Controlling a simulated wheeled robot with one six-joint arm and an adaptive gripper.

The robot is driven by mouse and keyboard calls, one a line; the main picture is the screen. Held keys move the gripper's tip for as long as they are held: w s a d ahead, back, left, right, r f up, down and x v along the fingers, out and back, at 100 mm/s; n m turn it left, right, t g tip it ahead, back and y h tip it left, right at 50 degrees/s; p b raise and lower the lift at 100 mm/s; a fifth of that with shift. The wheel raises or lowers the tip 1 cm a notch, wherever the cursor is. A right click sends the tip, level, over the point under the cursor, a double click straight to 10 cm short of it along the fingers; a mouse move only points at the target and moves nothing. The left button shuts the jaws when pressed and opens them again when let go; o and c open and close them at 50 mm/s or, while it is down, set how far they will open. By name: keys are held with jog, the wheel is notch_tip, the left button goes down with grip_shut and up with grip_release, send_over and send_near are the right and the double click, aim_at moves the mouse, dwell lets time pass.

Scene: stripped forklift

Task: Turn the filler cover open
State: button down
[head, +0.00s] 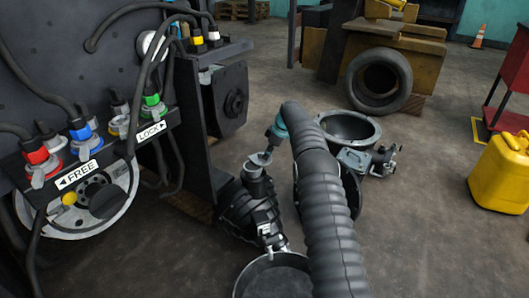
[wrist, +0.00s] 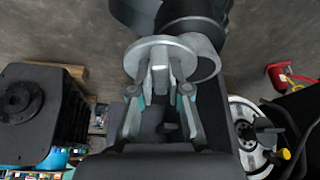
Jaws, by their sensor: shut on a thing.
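The filler cover is a small grey disc with a raised tab. It shows in the wrist view (wrist: 148,52) and, small, in the head view (head: 260,158). It stands tilted at the top of the dark filler neck (head: 253,208), with a pale round rim (wrist: 207,62) beside it. My gripper (wrist: 160,88) has its fingers closed around the tab. In the head view my gripper (head: 270,146) reaches the cover from upper right, its far side hidden. The exact opening angle of the cover is unclear.
At left, a panel carries coloured couplings and FREE (head: 78,176) and LOCK (head: 151,132) labels. A yellow can (head: 500,172) stands far right; floor between is clear.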

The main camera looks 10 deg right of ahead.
jog(key=shift+w+d+n+p, duration=0.15)
jog(key=shift+w+n+p, duration=0.25)
jog(key=shift+n+p, duration=0.25)
dwell(0.5)
jog(key=c, duration=1.1)
grip_release()
jog(key=shift+g, duration=0.3)
jog(key=shift+r, duration=0.1)
jog(key=v, duration=0.7)
jog(key=shift+s+d+r, duration=0.1)
jog(key=shift+s+d, duration=0.05)
